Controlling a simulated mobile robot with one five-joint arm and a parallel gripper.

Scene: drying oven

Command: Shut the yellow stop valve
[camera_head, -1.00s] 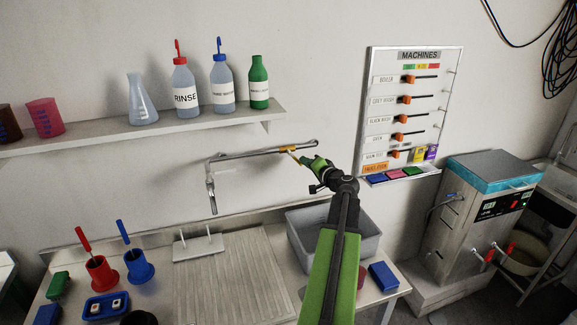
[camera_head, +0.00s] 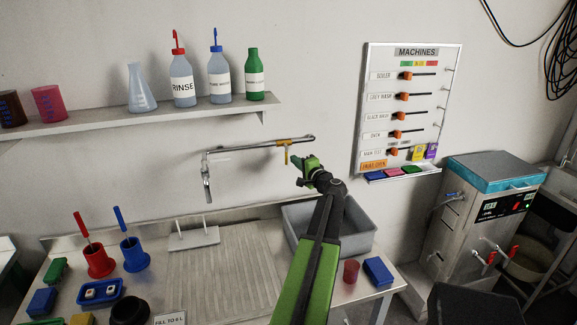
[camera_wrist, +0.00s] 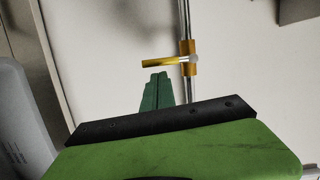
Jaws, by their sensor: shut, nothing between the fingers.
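My gripper (camera_head: 298,158) is shut and empty, just right of the lever in the head view. In the wrist view its fingertips (camera_wrist: 157,76) are close below the lever, with a small gap visible.
The pipe's spout (camera_head: 207,180) hangs at the left. A shelf (camera_head: 150,120) with several bottles is above. A grey basin (camera_head: 355,240) lies below my arm. The machines board (camera_head: 432,110) is on the wall at right. The wall around the valve is clear.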

